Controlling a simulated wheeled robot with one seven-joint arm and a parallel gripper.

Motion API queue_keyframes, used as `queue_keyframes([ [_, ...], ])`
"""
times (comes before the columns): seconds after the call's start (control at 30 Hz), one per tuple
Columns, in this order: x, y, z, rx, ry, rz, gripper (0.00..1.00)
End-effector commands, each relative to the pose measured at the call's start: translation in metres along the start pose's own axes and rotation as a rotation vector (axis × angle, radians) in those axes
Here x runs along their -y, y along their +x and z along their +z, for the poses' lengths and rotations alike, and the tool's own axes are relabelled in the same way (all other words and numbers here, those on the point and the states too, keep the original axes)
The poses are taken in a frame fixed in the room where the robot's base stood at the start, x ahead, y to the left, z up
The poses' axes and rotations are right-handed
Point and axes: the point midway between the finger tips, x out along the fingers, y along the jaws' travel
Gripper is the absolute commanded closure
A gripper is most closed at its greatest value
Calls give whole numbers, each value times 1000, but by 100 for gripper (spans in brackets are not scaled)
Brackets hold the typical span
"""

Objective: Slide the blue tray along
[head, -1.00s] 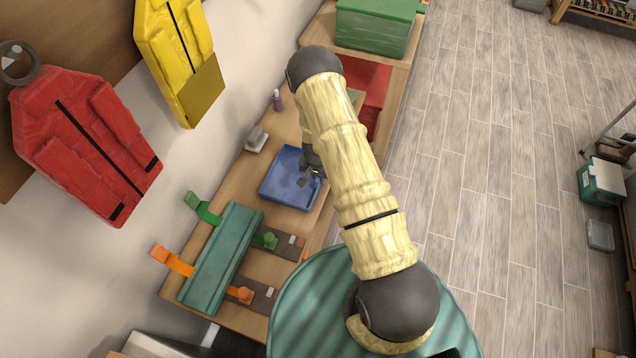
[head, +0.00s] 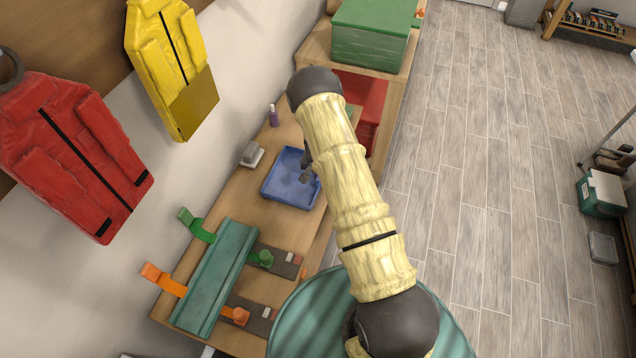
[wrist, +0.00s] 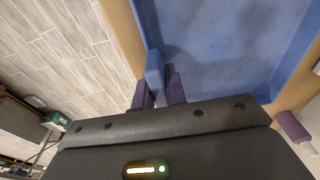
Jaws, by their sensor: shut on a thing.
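The blue tray (head: 284,190) lies flat on the wooden bench, between the teal channel piece and the red bin. It fills the upper part of the wrist view (wrist: 215,45) and looks empty. My gripper (head: 307,172) is at the tray's right side in the head view, partly hidden by my arm. In the wrist view my gripper's dark fingers (wrist: 160,88) are shut on the tray's wall, one on each side of it.
A grey block (head: 252,154) and a purple bottle (head: 273,116) stand on the bench (head: 240,195) near the wall. The teal channel piece (head: 215,277) with green and orange clamps lies nearer. A red bin (head: 366,100) and green crate (head: 372,38) are beyond.

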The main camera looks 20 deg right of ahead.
Motion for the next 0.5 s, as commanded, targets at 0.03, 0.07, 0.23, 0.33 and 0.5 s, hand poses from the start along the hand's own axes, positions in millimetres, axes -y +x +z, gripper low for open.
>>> queue_keyframes([
  [0.03,0,3,-3,-1,1,1,100],
  [0.07,0,3,-5,-1,0,0,100],
  [0.23,5,4,-14,-2,-4,-1,100],
  [0.33,6,4,-20,-1,-4,0,100],
  [0.5,8,6,-31,-2,-4,-1,100],
])
